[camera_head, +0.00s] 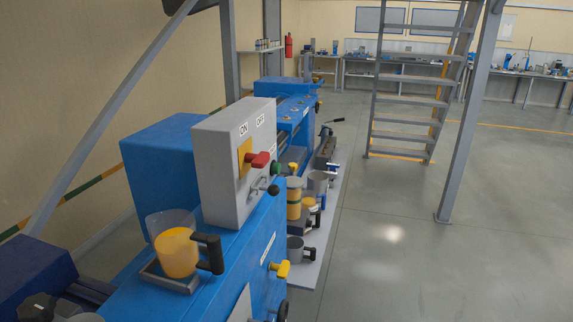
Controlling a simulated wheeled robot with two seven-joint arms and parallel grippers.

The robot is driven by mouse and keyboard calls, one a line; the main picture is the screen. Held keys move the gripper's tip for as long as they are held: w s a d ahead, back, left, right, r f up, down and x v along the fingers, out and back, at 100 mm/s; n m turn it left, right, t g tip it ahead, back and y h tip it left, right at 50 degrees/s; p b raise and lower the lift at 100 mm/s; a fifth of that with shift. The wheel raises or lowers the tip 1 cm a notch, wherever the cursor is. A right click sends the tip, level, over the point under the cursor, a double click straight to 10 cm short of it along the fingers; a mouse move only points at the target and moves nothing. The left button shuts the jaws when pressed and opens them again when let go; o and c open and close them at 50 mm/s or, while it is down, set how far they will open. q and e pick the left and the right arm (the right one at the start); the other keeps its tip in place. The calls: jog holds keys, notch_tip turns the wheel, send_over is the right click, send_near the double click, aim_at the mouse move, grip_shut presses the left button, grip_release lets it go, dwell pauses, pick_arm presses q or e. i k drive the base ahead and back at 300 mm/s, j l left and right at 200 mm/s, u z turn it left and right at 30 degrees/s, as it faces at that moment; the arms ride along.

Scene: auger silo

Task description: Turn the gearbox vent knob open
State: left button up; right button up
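No label marks a vent knob, so I cannot tell for certain which handle it is. A yellow knob (281,268) sticks out of the front side of the blue machine housing (235,262), low down. A smaller yellow knob (293,167) shows farther back, beside the grey control box (232,160). The box carries ON and OFF labels, a red handle (258,160) on a yellow plate, a green button (276,168) and a lever with a black ball (273,190). Neither of my grippers is in view.
A clear jug (176,251) with yellow contents and a black handle stands in a tray on the housing. Grey cups (296,249) and a yellow container (293,203) stand on a low shelf alongside. A stair (415,90) and grey post (465,120) stand right; the floor between is open.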

aim_at(292, 167)
jog(key=i+l, duration=0.2)
jog(key=l, duration=0.25)
jog(key=i+l+u, duration=0.1)
jog(key=i+l, duration=0.15)
jog(key=l, duration=0.15)
jog(key=i+l, duration=0.2)
jog(key=l, duration=0.25)
jog(key=i+l, duration=0.2)
jog(key=l, duration=0.25)
jog(key=i+l+u, duration=0.1)
jog(key=l, duration=0.35)
jog(key=i+l, duration=0.3)
jog(key=l, duration=0.15)
jog(key=i+l, duration=0.2)
jog(key=l, duration=0.25)
jog(key=i+l+u, duration=0.1)
jog(key=l, duration=0.35)
jog(key=i, duration=0.1)
